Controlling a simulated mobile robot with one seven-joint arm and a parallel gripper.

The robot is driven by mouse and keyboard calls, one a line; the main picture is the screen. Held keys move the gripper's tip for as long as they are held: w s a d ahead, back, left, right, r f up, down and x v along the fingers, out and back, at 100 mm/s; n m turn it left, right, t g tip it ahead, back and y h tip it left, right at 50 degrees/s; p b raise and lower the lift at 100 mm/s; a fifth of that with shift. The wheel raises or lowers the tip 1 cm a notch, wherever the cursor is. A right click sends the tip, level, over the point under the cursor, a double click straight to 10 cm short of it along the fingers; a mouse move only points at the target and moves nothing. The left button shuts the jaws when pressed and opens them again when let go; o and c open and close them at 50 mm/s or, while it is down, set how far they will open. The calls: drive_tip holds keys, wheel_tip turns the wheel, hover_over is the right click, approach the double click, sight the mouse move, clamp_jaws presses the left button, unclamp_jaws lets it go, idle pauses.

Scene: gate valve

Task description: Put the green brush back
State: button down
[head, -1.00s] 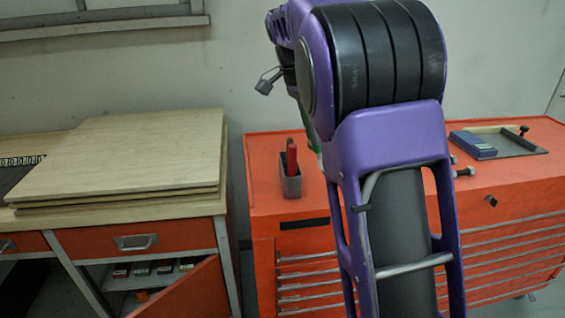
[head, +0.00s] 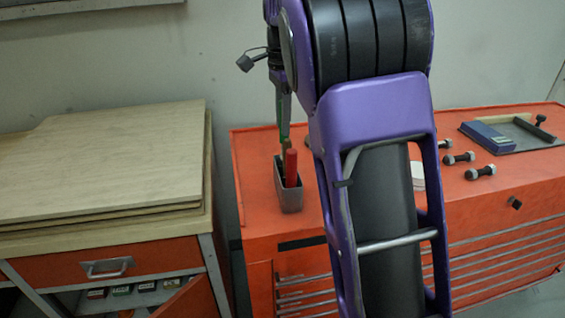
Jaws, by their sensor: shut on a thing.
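The green brush (head: 285,117) hangs upright from my gripper (head: 281,88), which is shut on it. It is over the grey metal holder (head: 291,200) on the orange cabinet. The brush's lower end is at or just above the back of the holder's mouth, behind a red-handled tool (head: 291,166). I cannot tell whether the lower end is inside the holder. The red-handled tool stands upright in the holder. My purple arm hides part of the cabinet top to the right of the holder.
Several dark bolts (head: 480,172) lie on the orange cabinet top (head: 515,190). A tray (head: 520,136) with a blue box (head: 488,137) is at the back right. A round white item (head: 417,175) shows beside my arm. Wooden boards (head: 100,160) are stacked on the bench at left.

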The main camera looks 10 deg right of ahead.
drive_tip(key=shift+f+b, duration=0.5)
drive_tip(key=shift+f, duration=3)
drive_tip(key=shift+f, duration=0.2)
drive_tip(key=c, duration=0.9)
unclamp_jaws()
drive_tip(key=shift+c, duration=0.2)
drive_tip(key=shift+r, duration=0.1)
wheel_tip(320, 180, up, 12)
drive_tip(key=shift+r+p, duration=0.1)
drive_tip(key=shift+p, duration=1.1)
